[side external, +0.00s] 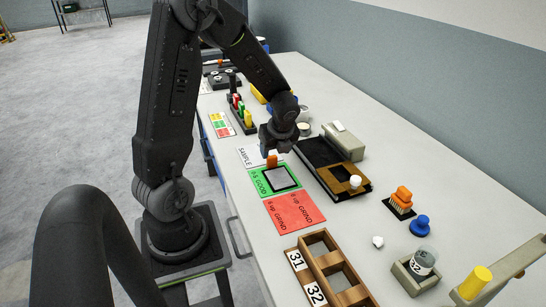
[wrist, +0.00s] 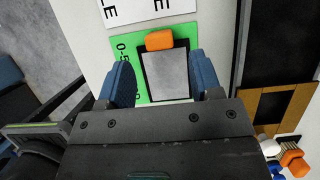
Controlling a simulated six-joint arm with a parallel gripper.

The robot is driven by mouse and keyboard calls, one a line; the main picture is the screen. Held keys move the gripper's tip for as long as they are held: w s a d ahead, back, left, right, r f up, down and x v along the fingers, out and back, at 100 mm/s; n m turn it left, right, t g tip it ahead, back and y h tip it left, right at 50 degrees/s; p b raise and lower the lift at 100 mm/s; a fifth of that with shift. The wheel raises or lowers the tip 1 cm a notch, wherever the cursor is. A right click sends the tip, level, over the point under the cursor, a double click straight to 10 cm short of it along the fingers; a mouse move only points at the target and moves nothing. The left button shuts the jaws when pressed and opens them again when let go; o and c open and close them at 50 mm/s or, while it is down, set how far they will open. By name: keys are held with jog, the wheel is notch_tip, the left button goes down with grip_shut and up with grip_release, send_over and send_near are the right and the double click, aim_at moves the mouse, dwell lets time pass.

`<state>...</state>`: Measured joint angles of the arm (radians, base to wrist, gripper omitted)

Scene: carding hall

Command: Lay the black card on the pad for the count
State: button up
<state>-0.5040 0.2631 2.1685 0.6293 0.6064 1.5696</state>
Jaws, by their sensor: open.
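The black card (side external: 283,178) shows as a black-edged plate with a grey face and an orange tab (side external: 272,160) at one end. It appears to lie flat on the green pad (side external: 257,188) marked 0-5 GOOD. In the wrist view, the card (wrist: 167,76) and its orange tab (wrist: 159,40) show on the green pad (wrist: 128,52), between and beyond my blue fingers. My gripper (side external: 270,150) is open and empty, just above the tab end of the card.
A red GRIND pad (side external: 295,211) adjoins the green one; a white SAMPLE sheet (side external: 246,156) lies beyond. A dark tray (side external: 318,153) with a wooden block stands to the right. A numbered wooden rack (side external: 322,262), an orange brush (side external: 402,197) and a jar (side external: 424,262) stand nearer.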

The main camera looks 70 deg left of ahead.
jog(key=s+d+r+n+t+h, duration=0.25)
jog(key=d+r+n, duration=0.65)
jog(key=d+r, duration=0.5)
jog(key=s+d+r+n+t+h, duration=0.2)
jog(key=s+d+r+n+t, duration=0.1)
jog(key=s+d+n, duration=0.4)
jog(key=shift+d+n, duration=1)
jog(key=shift+d, duration=0.2)
jog(key=shift+r, duration=0.1)
